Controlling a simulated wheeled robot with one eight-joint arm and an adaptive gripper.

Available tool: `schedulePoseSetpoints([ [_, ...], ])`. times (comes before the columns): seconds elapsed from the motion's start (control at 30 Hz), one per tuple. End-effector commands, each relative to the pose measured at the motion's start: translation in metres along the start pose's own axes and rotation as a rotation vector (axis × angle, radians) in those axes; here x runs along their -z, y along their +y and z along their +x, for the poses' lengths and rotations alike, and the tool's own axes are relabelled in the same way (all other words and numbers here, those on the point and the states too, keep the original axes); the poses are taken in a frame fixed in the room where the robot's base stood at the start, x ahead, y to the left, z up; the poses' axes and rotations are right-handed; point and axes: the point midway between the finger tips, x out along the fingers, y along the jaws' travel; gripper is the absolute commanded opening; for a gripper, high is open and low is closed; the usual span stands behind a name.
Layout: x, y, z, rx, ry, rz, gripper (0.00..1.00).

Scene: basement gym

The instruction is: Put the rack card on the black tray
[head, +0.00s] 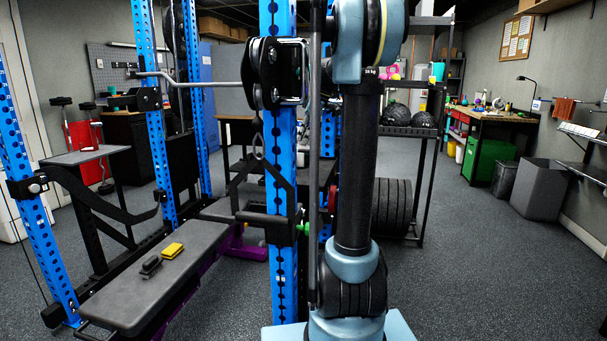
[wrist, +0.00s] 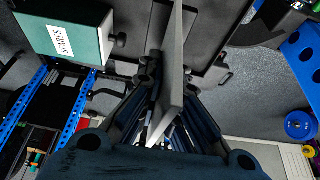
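In the wrist view, a thin grey-white flat piece, seemingly the rack card (wrist: 174,75), stands nearly edge-on between the fingers of my gripper (wrist: 160,110). The fingers are closed in on it from both sides, and its far end reaches past them to the top of the picture. Its printed face cannot be read. A dark flat surface (wrist: 217,22) lies beyond it; I cannot tell whether this is the black tray. In the head view my arm rises out of the top of the picture, and my gripper and the card are not visible.
A teal box marked SPARES (wrist: 70,38) is at the wrist view's upper left. In the head view, blue rack posts (head: 281,200) stand close before me. A grey bench (head: 150,285) holds a yellow item (head: 173,250) and a black item (head: 151,266). Floor at right is open.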

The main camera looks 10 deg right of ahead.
Motion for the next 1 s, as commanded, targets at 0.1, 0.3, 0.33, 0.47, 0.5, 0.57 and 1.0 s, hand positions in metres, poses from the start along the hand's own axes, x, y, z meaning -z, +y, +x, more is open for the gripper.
schedulePoseSetpoints([
  [0.1,0.013,-0.007,0.005,0.008,0.001,-0.018,0.00],
  [0.3,0.019,-0.011,0.012,0.012,0.000,-0.029,0.00],
  [0.33,0.018,-0.011,0.015,0.012,0.000,-0.029,0.00],
  [0.47,0.012,-0.012,0.035,0.013,0.000,-0.031,0.00],
  [0.5,0.009,-0.012,0.041,0.013,0.001,-0.031,0.00],
  [0.57,0.006,-0.012,0.050,0.013,0.001,-0.031,0.00],
  [1.0,-0.009,-0.012,0.086,0.013,0.001,-0.031,0.00],
])
